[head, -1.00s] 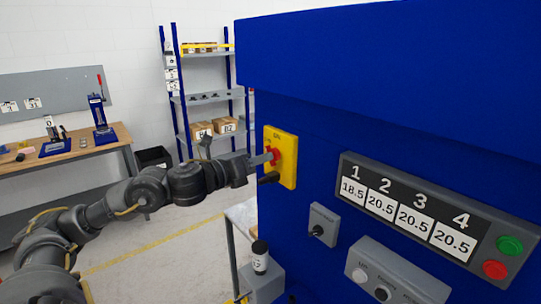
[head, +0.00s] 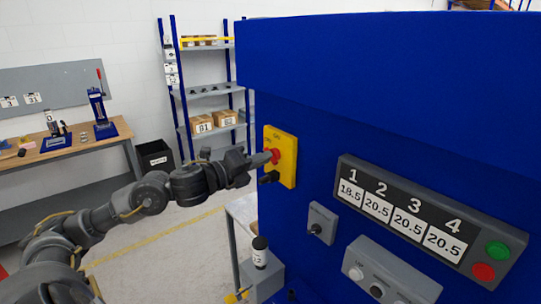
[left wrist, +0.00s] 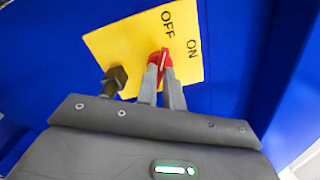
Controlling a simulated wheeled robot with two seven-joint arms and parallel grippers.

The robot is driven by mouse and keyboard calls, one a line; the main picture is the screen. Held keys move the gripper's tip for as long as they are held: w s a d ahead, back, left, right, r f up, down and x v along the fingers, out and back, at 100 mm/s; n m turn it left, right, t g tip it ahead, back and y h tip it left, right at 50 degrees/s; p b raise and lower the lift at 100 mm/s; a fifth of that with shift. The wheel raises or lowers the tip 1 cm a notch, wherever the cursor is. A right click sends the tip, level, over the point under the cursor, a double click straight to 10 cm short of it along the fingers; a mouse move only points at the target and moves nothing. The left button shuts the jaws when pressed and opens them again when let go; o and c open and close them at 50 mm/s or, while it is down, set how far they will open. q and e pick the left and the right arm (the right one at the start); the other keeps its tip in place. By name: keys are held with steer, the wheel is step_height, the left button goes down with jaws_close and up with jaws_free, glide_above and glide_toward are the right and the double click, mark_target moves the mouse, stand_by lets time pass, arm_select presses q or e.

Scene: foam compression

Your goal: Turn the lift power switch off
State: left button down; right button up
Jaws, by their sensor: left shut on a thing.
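The lift power switch is a red knob (head: 276,155) on a yellow plate (head: 289,163) on the blue machine's side. In the left wrist view the red knob (left wrist: 163,59) sits between my two fingers, below the OFF label (left wrist: 167,23). The ON label (left wrist: 192,49) is to its right. The knob's white mark appears to point toward OFF. My left gripper (head: 266,158) reaches in from the left and is shut on the knob; it also shows in the left wrist view (left wrist: 162,84). The fingers hide part of the knob. My right gripper is not in view.
A dark protruding part (left wrist: 115,80) sits beside the knob on the plate. A grey selector box (head: 321,223) and a numbered display panel (head: 420,215) are on the machine to the right. A shelf (head: 208,90) and a workbench (head: 70,150) stand behind at left.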

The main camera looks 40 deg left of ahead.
arm_select(q)
steer(key=n, duration=0.6)
steer(key=c, duration=0.8)
jaws_free()
steer(key=shift+o, duration=0.2)
steer(key=b+v, duration=0.1)
steer(key=v, duration=0.6)
steer(key=shift+b, duration=0.4)
